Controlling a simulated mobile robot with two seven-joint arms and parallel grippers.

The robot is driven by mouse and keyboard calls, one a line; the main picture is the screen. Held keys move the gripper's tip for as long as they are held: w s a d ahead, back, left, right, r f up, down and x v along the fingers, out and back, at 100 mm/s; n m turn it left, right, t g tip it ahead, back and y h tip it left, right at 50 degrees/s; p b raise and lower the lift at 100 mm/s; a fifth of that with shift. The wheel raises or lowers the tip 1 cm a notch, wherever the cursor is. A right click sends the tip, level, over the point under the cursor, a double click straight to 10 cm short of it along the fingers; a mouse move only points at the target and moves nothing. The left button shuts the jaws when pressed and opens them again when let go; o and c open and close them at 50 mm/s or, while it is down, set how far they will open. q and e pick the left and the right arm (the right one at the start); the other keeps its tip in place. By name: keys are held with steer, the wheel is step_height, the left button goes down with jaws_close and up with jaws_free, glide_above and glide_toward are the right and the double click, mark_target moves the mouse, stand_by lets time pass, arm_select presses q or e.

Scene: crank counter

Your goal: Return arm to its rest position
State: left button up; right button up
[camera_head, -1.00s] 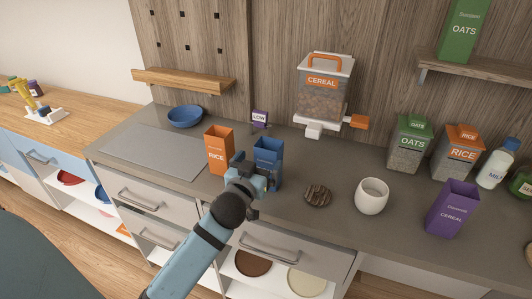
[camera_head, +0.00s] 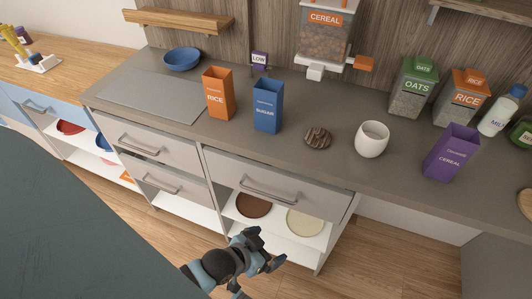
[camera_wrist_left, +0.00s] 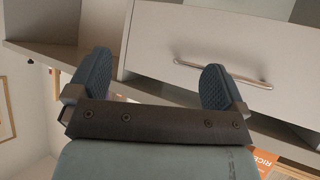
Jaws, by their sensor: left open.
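My left gripper (camera_head: 262,262) is low in front of the counter, below the drawers, in the head view. Its two fingers are apart and nothing is between them. In the left wrist view the blue padded fingers (camera_wrist_left: 155,85) are spread, with a grey drawer front (camera_wrist_left: 215,60) and its handle beyond them. The blue box (camera_head: 267,104) stands upright on the counter beside the orange rice box (camera_head: 218,94), clear of the gripper. My right gripper is not in view.
Drawers (camera_head: 270,182) and an open shelf with a brown plate (camera_head: 253,205) and a cream plate (camera_head: 305,221) are near the gripper.

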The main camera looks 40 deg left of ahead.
arm_select(q)
step_height(320, 180, up, 12)
steer(key=a+p, duration=0.1)
steer(key=p, duration=1.3)
steer(key=shift+s+r+m+p, duration=0.2)
steer(key=shift+s+m+p, duration=0.1)
steer(key=shift+s+p, duration=0.05)
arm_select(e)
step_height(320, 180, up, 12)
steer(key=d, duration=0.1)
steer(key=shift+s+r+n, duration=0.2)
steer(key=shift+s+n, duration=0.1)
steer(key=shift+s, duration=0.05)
arm_select(q)
steer(key=shift+r, duration=0.2)
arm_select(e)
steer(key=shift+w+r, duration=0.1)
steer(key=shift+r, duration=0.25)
